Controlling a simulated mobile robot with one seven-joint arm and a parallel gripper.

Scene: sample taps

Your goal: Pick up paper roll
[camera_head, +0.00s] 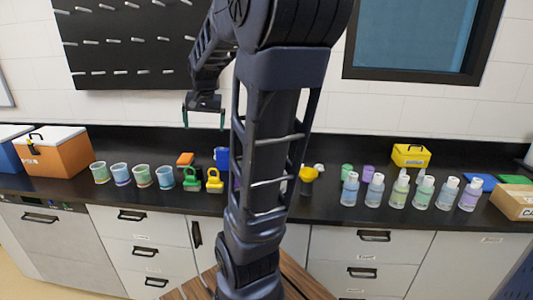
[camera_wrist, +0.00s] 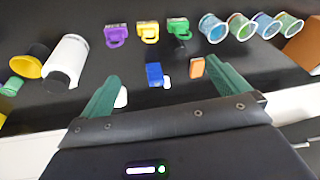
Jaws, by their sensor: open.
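My gripper (camera_head: 204,116) is raised above the back of the black counter, near the wall, with its green fingers apart. In the wrist view the open fingers (camera_wrist: 170,88) have nothing held between them. No paper roll can be made out for certain. A small white thing (camera_wrist: 121,98) shows beside the left finger, partly hidden by it. A white cylinder with a dark end (camera_wrist: 70,58) lies or stands further left in the wrist view; I cannot tell if either is the roll. My arm hides the middle of the counter in the head view.
A blue block (camera_wrist: 154,74) and an orange block (camera_wrist: 197,67) are near the fingers. Padlocks (camera_head: 214,182), several cups (camera_head: 142,177) and an orange cooler (camera_head: 52,155) stand left; a yellow funnel-like item (camera_head: 308,174) and several bottles (camera_head: 398,190) stand right. A black pegboard (camera_head: 130,40) hangs behind.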

